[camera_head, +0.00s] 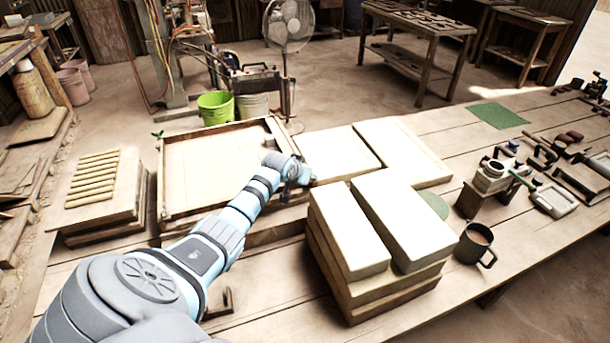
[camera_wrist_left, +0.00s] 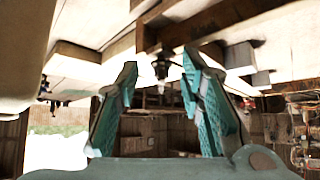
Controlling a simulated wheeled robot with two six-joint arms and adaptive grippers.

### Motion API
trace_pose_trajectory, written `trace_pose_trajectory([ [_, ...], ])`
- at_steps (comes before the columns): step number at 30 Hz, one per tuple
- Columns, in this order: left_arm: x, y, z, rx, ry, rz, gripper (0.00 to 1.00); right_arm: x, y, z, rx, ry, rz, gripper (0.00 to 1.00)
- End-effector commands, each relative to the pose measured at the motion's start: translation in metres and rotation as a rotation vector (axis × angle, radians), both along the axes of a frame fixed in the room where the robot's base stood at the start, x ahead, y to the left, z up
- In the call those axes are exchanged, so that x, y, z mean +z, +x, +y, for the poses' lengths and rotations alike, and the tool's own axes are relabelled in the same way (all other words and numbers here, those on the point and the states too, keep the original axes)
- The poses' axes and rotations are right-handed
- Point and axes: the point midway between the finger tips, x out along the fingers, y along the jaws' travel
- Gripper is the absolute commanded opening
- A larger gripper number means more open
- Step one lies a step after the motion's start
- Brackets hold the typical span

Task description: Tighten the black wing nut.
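My left gripper (camera_head: 297,176) is at the right side of a wooden frame (camera_head: 163,185) in the head view. In the left wrist view, my left gripper (camera_wrist_left: 159,66) has its two teal fingers spread apart. A small dark piece (camera_wrist_left: 161,70), apparently the black wing nut, shows between the fingertips, under a wooden beam. I cannot tell how far beyond the tips it is, and no contact is visible. In the head view the wing nut cannot be made out behind the gripper. A small green piece (camera_head: 157,134) sits at the frame's far left corner. My right gripper is not in view.
Stacked cream blocks (camera_head: 345,235) stand right of my arm, with flat cream slabs (camera_head: 400,152) behind them. A dark mug (camera_head: 474,244) stands beside the stack. Left of the frame is a board (camera_head: 95,205) with several yellowish strips. The front of the table is mostly clear.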

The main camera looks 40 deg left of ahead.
Motion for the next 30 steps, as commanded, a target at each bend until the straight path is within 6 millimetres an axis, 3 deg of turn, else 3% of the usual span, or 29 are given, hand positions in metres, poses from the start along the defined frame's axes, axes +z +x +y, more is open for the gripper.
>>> trace_pose_trajectory([
  [7,0.001,0.0,0.0,0.0,0.0,0.001,0.33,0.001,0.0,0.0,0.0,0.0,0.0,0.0],
  [13,0.001,0.0,0.0,0.001,0.0,0.001,0.01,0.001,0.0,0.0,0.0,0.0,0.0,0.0],
  [14,0.001,0.0,0.0,0.001,0.0,0.001,0.0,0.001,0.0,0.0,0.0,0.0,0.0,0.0],
  [23,0.0,0.0,0.001,-0.016,0.001,0.0,0.0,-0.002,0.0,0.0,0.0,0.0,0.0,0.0],
  [30,-0.002,-0.001,0.004,-0.112,0.001,-0.001,0.0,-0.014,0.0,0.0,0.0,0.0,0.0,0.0],
])
